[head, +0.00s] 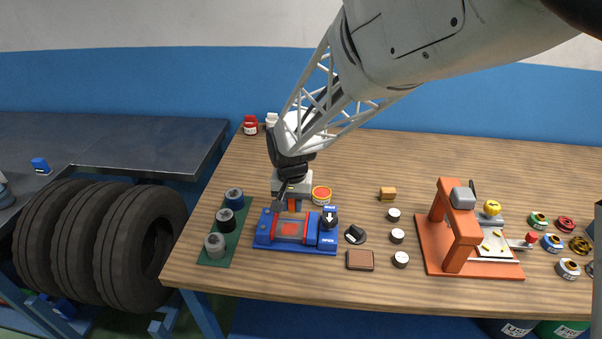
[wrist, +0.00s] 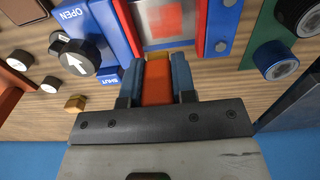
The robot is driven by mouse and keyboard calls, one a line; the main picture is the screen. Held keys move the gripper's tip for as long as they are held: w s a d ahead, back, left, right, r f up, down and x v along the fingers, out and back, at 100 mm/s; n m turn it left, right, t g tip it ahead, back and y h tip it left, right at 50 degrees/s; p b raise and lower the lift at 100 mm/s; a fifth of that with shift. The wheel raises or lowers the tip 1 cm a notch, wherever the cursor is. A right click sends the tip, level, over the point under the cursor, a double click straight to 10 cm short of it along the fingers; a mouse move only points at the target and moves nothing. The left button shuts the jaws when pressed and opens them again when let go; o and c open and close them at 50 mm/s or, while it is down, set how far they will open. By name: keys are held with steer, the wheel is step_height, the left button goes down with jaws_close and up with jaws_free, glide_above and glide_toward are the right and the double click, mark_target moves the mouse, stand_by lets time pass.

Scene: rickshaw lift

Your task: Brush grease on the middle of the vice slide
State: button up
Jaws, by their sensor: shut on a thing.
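A blue vice (head: 262,238) stands on the bench in the head view, with a pale metal slide between its sides and a red patch (head: 290,229) on its middle. The slide also shows in the wrist view (wrist: 151,38), with the red patch (wrist: 168,17) at the top. My gripper (wrist: 157,85) is shut on an orange brush (wrist: 157,92) with a yellowish end (wrist: 158,67). It is at the vice's back edge, the brush pointing at the slide. I cannot tell whether the brush touches it.
A black knob with a white arrow (wrist: 78,57) is on the vice, beside OPEN and SHUT labels. A green mat (head: 220,250) with several round pots lies left. An orange press (head: 455,225) stands right. Small pucks and a brown block (head: 360,260) lie between.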

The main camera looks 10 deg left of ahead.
mark_target(293, 228)
steer(key=shift+f, duration=3.15)
steer(key=shift+s+f, duration=0.2)
steer(key=shift+f, duration=0.15)
steer(key=shift+s, duration=1.45)
steer(key=shift+w, duration=1.7)
steer(key=shift+s, duration=1.6)
steer(key=shift+w, duration=1.55)
steer(key=shift+r, duration=4)
steer(key=shift+w, duration=0.1)
